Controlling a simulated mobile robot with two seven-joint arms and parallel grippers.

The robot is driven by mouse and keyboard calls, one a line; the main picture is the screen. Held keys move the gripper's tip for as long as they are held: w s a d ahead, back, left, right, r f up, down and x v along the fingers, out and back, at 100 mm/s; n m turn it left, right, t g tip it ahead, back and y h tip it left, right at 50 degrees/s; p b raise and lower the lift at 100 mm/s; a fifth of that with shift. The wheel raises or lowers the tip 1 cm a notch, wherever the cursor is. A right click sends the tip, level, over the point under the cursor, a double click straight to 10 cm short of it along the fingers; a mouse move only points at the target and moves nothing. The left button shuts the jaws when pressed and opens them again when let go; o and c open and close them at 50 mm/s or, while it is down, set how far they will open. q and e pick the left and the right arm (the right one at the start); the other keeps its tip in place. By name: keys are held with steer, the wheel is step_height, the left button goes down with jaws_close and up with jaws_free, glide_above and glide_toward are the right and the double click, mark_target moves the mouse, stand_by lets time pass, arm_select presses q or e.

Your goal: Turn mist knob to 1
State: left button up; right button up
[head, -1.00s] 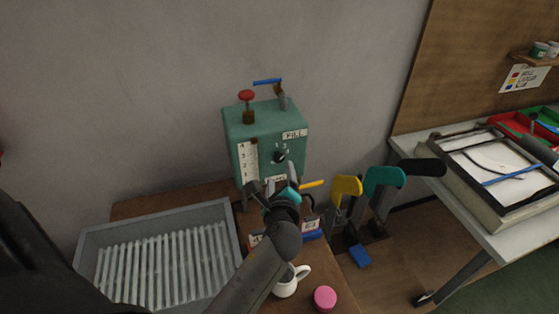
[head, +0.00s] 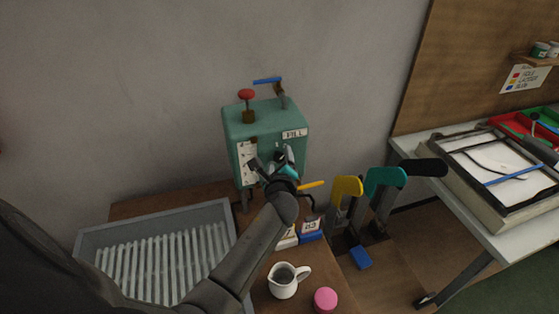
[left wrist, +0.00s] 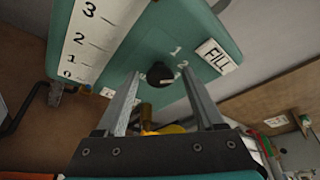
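The green machine (head: 240,123) stands on the wooden table against the wall. Its black knob (left wrist: 160,75) is on the front face, with the numbers 1 and 2 printed beside it in the left wrist view. A small pale mark shows on the knob, but I cannot tell which number it points to. My left gripper (head: 272,160) is open in front of the machine and hides the knob in the head view. In the left wrist view its two fingers stand on either side of the knob, apart from it as far as I can tell. My right gripper is not in view.
A red-topped knob (head: 246,93) and a blue lever (head: 267,81) are on the machine's top. A grey ribbed tray (head: 222,232) lies left; a white cup (head: 283,288) and a pink disc (head: 325,299) are in front. Yellow and teal forms (head: 385,180) stand to the right.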

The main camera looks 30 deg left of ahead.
arm_select(q)
steer(key=c, duration=0.5)
jaws_close()
steer(key=shift+f+n+t+b, duration=0.15)
steer(key=shift+n+t+b, duration=0.15)
steer(key=shift+n+b, duration=0.35)
steer(key=n+t+b, duration=0.1)
steer(key=b, duration=0.1)
steer(key=n+b, duration=0.2)
steer(key=b, duration=0.1)
steer(key=n+t+b, duration=0.1)
steer(key=b, duration=0.2)
steer(key=shift+f+n+t, duration=0.25)
steer(key=shift+n+t, duration=0.05)
steer(key=shift+n, duration=0.05)
steer(key=shift+r+n+b, duration=0.2)
steer(key=shift+n+b, duration=0.6)
steer(key=shift+b, duration=0.3)
